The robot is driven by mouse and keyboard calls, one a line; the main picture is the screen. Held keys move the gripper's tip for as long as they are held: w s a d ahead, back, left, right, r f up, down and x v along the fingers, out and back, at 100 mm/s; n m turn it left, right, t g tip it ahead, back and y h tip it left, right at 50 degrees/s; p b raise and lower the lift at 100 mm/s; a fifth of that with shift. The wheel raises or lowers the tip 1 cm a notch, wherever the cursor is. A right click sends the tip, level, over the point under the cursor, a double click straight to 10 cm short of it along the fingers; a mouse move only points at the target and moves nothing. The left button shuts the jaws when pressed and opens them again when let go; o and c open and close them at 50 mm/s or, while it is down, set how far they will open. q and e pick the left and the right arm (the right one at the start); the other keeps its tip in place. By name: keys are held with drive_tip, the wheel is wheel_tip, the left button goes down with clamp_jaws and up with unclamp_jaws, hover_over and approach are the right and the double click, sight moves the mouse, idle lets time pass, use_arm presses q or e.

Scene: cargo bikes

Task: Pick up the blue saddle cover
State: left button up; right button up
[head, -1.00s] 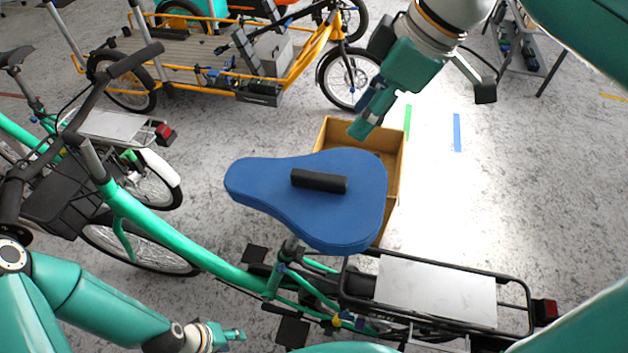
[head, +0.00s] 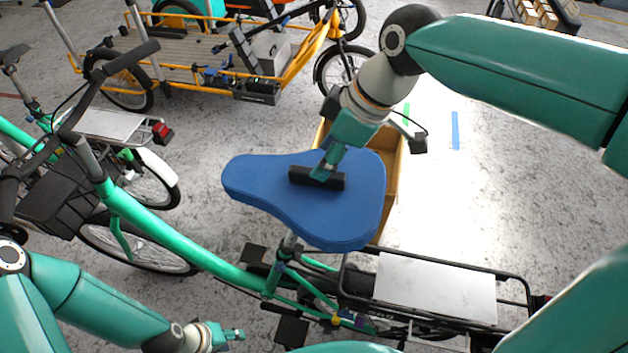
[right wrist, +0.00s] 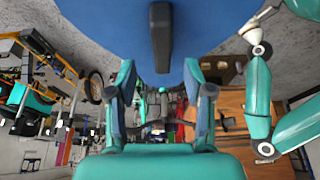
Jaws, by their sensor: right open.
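The blue saddle cover (head: 290,215) lies on the saddle of a green bike, with a raised black grip block (head: 304,177) on its top. My right gripper (head: 327,172) is over the cover at the black block, its fingers overlapping the block in the head view. In the right wrist view, the cover (right wrist: 112,40) and its black block (right wrist: 160,45) lie ahead of the open fingers (right wrist: 161,85), with nothing between the fingers. I cannot tell whether the fingers touch the cover. My left gripper (head: 232,335) is low at the bottom, away from the cover, and small in view.
The green bike's rear rack (head: 435,290) is below right of the saddle. A wooden crate (head: 390,190) is on the floor behind the saddle. A yellow cargo bike (head: 215,75) stands at the back. Handlebars (head: 100,95) rise on the left.

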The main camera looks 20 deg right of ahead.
sight(300, 182)
drive_tip(key=shift+p+x, duration=0.35)
drive_tip(key=shift+x, duration=2.3)
drive_tip(key=shift+a+r, duration=0.1)
drive_tip(key=shift+a, duration=0.05)
clamp_jaws()
